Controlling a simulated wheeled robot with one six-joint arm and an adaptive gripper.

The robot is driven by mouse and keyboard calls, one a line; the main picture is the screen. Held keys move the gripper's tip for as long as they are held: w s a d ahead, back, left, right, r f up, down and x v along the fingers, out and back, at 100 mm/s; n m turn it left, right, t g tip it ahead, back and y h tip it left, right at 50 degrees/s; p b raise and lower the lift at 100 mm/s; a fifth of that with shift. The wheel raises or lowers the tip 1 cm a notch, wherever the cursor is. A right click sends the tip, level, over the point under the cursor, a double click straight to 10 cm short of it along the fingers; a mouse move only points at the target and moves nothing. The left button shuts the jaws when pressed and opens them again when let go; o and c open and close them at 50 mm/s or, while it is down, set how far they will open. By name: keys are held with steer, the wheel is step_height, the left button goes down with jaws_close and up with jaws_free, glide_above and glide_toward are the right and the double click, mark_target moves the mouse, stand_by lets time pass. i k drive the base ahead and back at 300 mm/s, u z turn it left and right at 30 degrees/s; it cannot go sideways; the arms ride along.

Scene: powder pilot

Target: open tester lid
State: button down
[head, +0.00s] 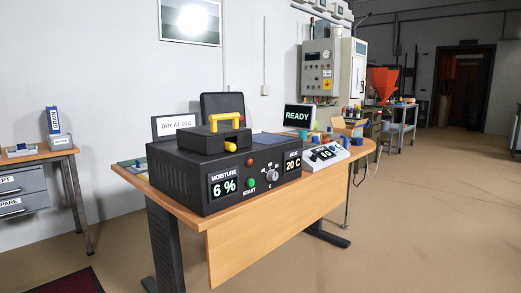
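The tester (235,181) is a black box on a wooden table. Its front has a "MOISTURE 6 %" display, a green START button, a grey dial and a "HEAT 20 C" display. A raised black block with a yellow bar handle (226,119) sits on its top left and looks level and closed. A yellow knob (231,146) is on the block's front. A dark upright panel (222,104) stands behind the block; I cannot tell if it is part of the tester. My gripper is not in view.
The table (252,237) also bears a "DRY AT 60 C" sign (178,125), a white scale-like device (325,155) and a "READY" screen (298,117). A side table (36,157) stands at left. Grey cabinets and an orange hopper (382,82) are behind. The floor at right front is clear.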

mark_target(194, 139)
steer(key=z, duration=0.55)
steer(key=k, duration=1.25)
steer(key=i, duration=0.4)
steer(key=u, duration=0.85)
steer(key=i, duration=0.65)
steer(key=u, duration=0.15)
